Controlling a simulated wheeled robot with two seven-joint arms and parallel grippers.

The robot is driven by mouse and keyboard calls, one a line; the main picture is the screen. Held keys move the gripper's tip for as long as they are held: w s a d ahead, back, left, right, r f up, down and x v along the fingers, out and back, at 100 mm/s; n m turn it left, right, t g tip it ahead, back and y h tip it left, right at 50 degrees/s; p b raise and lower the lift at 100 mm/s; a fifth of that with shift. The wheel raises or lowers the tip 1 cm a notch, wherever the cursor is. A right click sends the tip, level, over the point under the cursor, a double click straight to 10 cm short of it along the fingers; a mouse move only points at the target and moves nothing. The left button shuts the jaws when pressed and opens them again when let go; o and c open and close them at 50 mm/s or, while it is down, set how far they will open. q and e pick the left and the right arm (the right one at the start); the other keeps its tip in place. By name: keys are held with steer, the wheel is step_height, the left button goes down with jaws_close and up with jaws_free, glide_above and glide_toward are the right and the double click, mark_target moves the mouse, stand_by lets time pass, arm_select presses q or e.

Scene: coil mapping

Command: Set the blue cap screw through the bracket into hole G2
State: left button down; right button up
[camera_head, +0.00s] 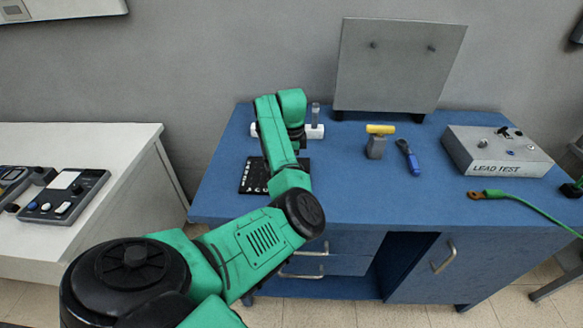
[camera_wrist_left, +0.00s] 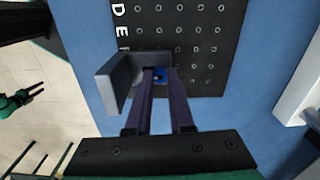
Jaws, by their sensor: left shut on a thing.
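The dark hole plate (camera_wrist_left: 185,25) has rows of ringed holes and white letters D, E and F along one edge. In the head view the plate (camera_head: 256,178) lies on the blue bench, partly behind my arm. The grey angled bracket (camera_wrist_left: 120,84) sits over part of the plate and hides the lettering and holes beyond F. My left gripper (camera_wrist_left: 160,76) is shut on the blue cap screw (camera_wrist_left: 160,73), at the bracket's edge. The screw's shank and tip are hidden. A small green part with dark prongs, possibly my right gripper (camera_wrist_left: 22,98), shows over the floor.
On the blue bench (camera_head: 345,190) are a white block with a grey post (camera_head: 315,128), a yellow-topped tool (camera_head: 377,143), a blue-handled tool (camera_head: 409,158) and the LEAD TEST box (camera_head: 497,152). A green lead (camera_head: 510,196) crosses the right side. A grey panel (camera_head: 395,66) stands behind.

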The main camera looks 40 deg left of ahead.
arm_select(q)
steer(key=c, duration=0.7)
jaws_free()
step_height(320, 180, up, 7)
steer(key=shift+w+r+b, duration=0.1)
steer(key=shift+b, duration=1)
step_height(320, 180, up, 7)
steer(key=shift+r, duration=0.1)
